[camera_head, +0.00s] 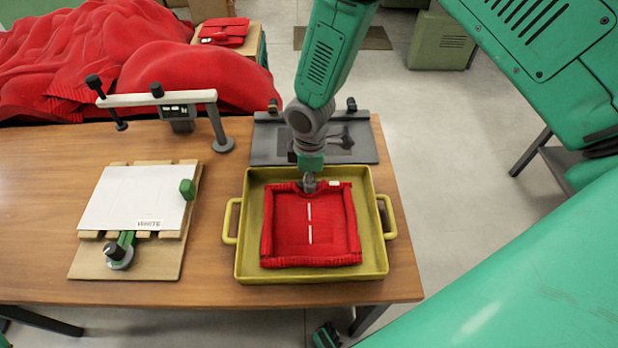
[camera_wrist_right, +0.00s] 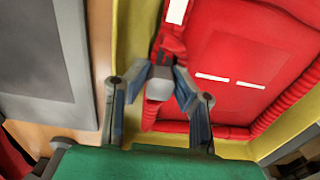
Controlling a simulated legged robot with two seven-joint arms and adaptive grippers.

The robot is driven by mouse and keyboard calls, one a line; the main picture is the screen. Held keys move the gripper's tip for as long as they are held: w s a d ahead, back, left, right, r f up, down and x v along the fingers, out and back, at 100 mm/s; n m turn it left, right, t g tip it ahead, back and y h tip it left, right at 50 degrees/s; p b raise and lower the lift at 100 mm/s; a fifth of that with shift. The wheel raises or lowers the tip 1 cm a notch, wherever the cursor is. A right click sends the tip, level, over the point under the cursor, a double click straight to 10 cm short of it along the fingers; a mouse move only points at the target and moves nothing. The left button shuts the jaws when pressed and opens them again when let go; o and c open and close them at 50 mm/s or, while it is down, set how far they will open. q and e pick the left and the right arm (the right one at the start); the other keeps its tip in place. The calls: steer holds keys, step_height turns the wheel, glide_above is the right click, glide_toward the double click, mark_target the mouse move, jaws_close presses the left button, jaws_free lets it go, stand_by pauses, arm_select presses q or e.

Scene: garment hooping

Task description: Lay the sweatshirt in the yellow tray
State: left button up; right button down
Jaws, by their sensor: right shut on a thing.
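The red folded sweatshirt (camera_head: 285,235) lies flat within the yellow tray (camera_head: 243,255), with thick rolled edges and two white dashes at its middle. It also shows in the right wrist view (camera_wrist_right: 250,60), inside the tray (camera_wrist_right: 130,30). My right gripper (camera_head: 309,186) reaches down over the tray's back side and is shut on the sweatshirt's back edge. In the right wrist view its fingers (camera_wrist_right: 160,78) close on a bit of red cloth. The fingertips partly hide the pinched cloth. My left gripper is not in view.
A dark flat plate (camera_head: 265,148) lies behind the tray on the wooden table (camera_head: 45,190). A wooden board with a white sheet (camera_head: 135,197) and a white-armed fixture (camera_head: 160,98) stand to the left. Red cloth (camera_head: 90,55) is heaped behind. The table's right edge is close to the tray.

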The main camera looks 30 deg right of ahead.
steer(key=shift+f, duration=0.3)
steer(key=c, duration=1.3)
jaws_free()
steer(key=shift+r, duration=0.1)
step_height(320, 180, up, 8)
steer(key=p, duration=0.6)
steer(key=shift+p, duration=0.3)
